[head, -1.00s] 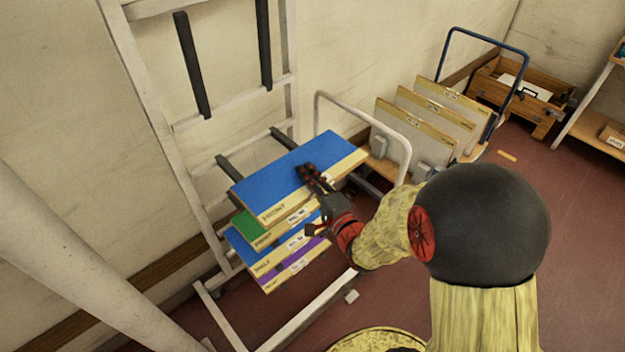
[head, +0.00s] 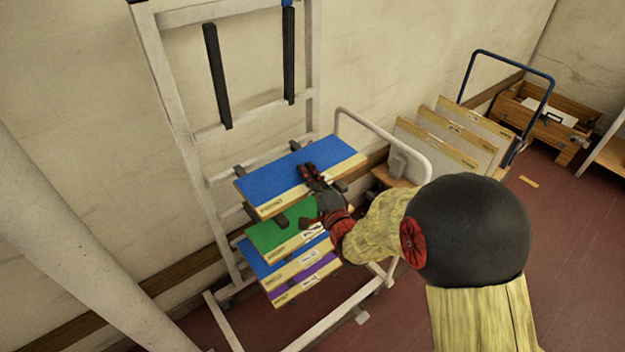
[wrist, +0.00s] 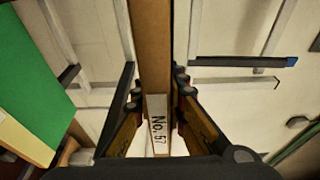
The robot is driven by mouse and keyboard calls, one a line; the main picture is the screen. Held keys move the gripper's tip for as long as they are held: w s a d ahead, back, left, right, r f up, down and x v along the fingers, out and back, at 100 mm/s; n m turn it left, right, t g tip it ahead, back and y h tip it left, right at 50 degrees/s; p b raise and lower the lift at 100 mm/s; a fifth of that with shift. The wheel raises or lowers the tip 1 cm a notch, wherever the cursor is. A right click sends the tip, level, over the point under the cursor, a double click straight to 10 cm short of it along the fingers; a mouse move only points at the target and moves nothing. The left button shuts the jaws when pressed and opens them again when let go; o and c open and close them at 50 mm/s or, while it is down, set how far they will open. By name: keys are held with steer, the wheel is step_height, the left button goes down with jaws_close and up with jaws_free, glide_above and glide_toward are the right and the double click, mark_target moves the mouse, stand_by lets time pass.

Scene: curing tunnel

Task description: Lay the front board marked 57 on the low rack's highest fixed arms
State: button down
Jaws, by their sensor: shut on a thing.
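The front board marked 57 (head: 300,175) has a blue top and a pale wooden front edge. My gripper (head: 312,172) is shut on its front edge. In the wrist view the label "No. 57" (wrist: 158,128) shows on the board edge between my fingers (wrist: 158,100). The low rack (head: 190,125) is a white frame against the wall. The board is level, above the rack's highest fixed arms; their dark ends show below its front edge, at left (head: 282,222) and right (head: 341,186). I cannot tell whether board and arms touch.
Below are a green board (head: 268,236), another blue board (head: 252,258) and a purple board (head: 300,284). Two dark bars (head: 217,75) hang upright higher on the frame. A trolley with grey boards (head: 450,130) stands to the right, a wooden crate (head: 550,115) beyond it.

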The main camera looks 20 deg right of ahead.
mark_target(288, 156)
steer(key=shift+w+a+r+b, duration=0.15)
steer(key=shift+w+a, duration=0.3)
steer(key=shift+w, duration=0.95)
steer(key=shift+w+a+f+b, duration=0.1)
steer(key=shift+w+a, duration=0.4)
steer(key=shift+w, duration=0.85)
steer(key=shift+w+a+r+b, duration=0.15)
steer(key=shift+w+a, duration=0.3)
steer(key=shift+w, duration=0.95)
step_height(288, 156, down, 6)
steer(key=b, duration=0.5)
steer(key=shift+f+b, duration=0.55)
steer(key=shift+f, duration=0.15)
steer(key=c, duration=1.7)
jaws_free()
steer(key=shift+s+f, duration=0.1)
steer(key=shift+f, duration=0.1)
steer(key=shift+s, duration=0.1)
steer(key=s, duration=0.7)
steer(key=s+d, duration=0.1)
steer(key=s, duration=0.3)
steer(key=shift+s+r, duration=0.2)
steer(key=shift+s, duration=0.15)
